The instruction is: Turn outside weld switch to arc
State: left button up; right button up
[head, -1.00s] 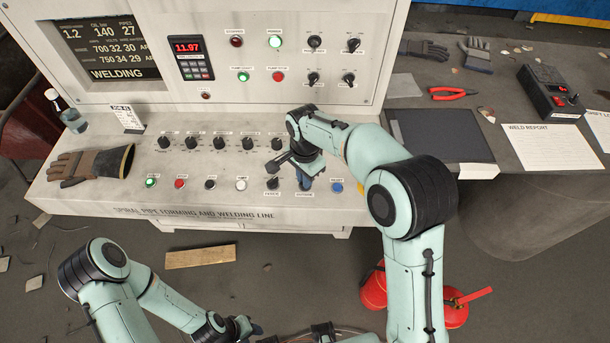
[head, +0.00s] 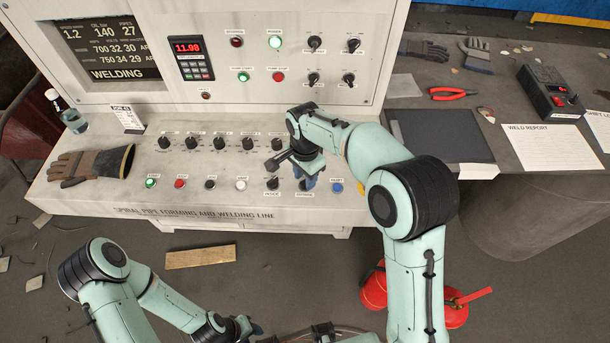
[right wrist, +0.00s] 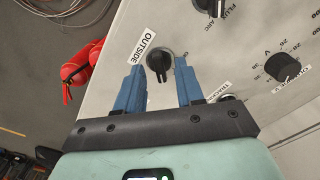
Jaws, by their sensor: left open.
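The outside weld switch (right wrist: 160,62) is a black rotary knob with an OUTSIDE label beside it in the right wrist view. Its bar points down toward the gripper in that picture. My right gripper (right wrist: 160,74) is open, with one blue finger on each side of the knob and a gap showing on both sides. In the head view my right gripper (head: 307,179) hangs over the front row of the console and hides most of this switch. My left gripper (head: 250,327) is open, low in the head view, away from the console.
The inside switch (head: 272,183) is just left of the right gripper. A blue button (head: 337,187) is just to its right. A row of dark dials (head: 191,143) lies behind. A glove (head: 90,166) rests on the console's left end. A red extinguisher (head: 374,288) stands on the floor.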

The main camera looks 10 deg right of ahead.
pick_arm(q)
jog(key=shift+w+r+p, duration=0.75)
jog(key=shift+r+p, duration=0.05)
jog(key=shift+r, duration=0.3)
pick_arm(e)
notch_tip(320, 180, up, 13)
jog(key=shift+f, duration=0.1)
